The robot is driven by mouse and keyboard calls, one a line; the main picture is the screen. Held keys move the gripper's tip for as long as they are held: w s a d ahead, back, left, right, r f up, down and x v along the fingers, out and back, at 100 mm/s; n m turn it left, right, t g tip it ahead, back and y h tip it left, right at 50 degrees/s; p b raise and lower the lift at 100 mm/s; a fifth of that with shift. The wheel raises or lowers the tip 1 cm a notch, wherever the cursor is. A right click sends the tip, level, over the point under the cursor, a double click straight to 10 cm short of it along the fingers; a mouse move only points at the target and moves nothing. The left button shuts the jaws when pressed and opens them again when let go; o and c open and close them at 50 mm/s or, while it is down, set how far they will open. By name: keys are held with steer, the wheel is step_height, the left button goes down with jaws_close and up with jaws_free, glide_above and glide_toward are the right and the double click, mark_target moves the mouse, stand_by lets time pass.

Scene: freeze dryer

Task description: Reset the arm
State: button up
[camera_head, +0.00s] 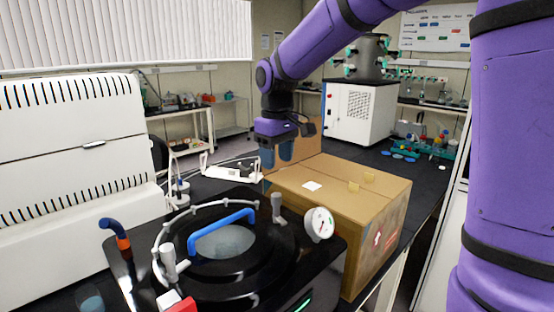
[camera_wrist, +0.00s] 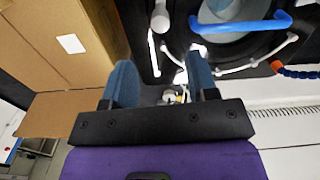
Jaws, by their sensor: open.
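My purple arm reaches in from the upper right in the head view, and my gripper (camera_head: 277,158) hangs at its end, near the left back corner of a cardboard box. In the wrist view my gripper (camera_wrist: 161,85) shows two blue fingers set apart with nothing between them. The freeze dryer's black round lid (camera_head: 222,240) with a blue handle (camera_head: 222,228) lies in front of the gripper in the head view. The blue handle also shows at the top right of the wrist view (camera_wrist: 240,23).
The cardboard box (camera_head: 340,200) stands right of the lid. A pressure gauge (camera_head: 319,224) and a blue-orange hose (camera_head: 116,236) stick up beside the lid. A large white machine (camera_head: 70,150) stands left. A white cabinet (camera_head: 360,112) with a metal vessel (camera_head: 368,55) stands behind.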

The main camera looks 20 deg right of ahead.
steer(key=s+d+r+m+t, duration=0.1)
steer(key=s+d, duration=0.1)
steer(key=s, duration=0.7)
steer(key=s+d+r+m+t, duration=0.1)
steer(key=s+d+m+t, duration=0.1)
steer(key=s, duration=0.7)
steer(key=s+d+r+m+t, duration=0.2)
steer(key=s, duration=0.6)
steer(key=shift+s+d, duration=0.35)
steer(key=shift+s, duration=0.05)
